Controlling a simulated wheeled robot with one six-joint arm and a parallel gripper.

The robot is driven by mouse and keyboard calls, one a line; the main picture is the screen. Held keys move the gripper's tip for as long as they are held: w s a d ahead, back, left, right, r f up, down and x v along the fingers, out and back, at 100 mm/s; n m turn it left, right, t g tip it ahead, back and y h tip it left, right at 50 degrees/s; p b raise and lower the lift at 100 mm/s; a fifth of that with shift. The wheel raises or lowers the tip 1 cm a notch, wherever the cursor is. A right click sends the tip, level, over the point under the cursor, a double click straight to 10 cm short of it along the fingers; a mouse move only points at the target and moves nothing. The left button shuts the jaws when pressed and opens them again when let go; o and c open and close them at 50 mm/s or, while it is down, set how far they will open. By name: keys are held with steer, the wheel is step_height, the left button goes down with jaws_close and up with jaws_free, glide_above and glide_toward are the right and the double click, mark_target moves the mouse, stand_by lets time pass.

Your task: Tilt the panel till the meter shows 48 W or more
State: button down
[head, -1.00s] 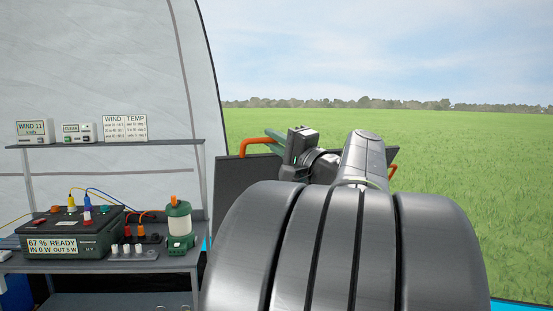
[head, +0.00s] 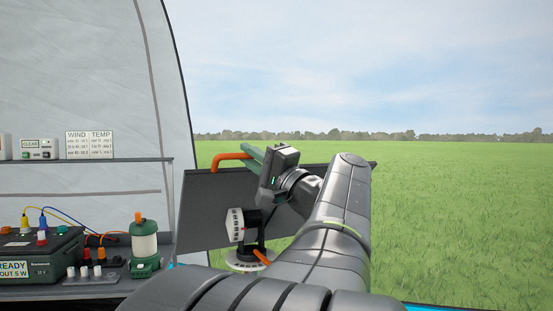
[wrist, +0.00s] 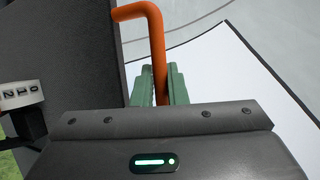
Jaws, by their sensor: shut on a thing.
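The panel (head: 200,212) is a dark grey slab standing outside the tent opening, partly hidden by my arm. An orange handle (head: 230,156) sticks out at its upper left. My gripper (head: 253,158) is shut on this handle. In the wrist view the orange handle (wrist: 152,45) runs down between the green fingers (wrist: 160,88), with the panel (wrist: 92,55) behind on the left. A white scale (head: 235,225) with marks sits at the panel's mount. The meter (head: 14,271) on the dark power box is cut off at the left edge; only "READY" and "OUT 5 W" show.
A round scaled base (head: 246,263) with an orange lever (head: 262,256) stands below the panel. The bench at left holds the power box (head: 50,248) with cables and a green lantern (head: 145,245). A shelf (head: 120,159) carries small devices. Open grass lies right.

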stand_by(0.3)
steer(key=c, duration=1.5)
jaws_free()
steer(key=shift+o, duration=0.2)
steer(key=v, duration=1.4)
steer(key=shift+w+a, duration=0.15)
steer(key=x, duration=1.3)
steer(key=shift+a+r, duration=0.15)
steer(key=shift+a, duration=0.1)
steer(key=shift+w, duration=0.1)
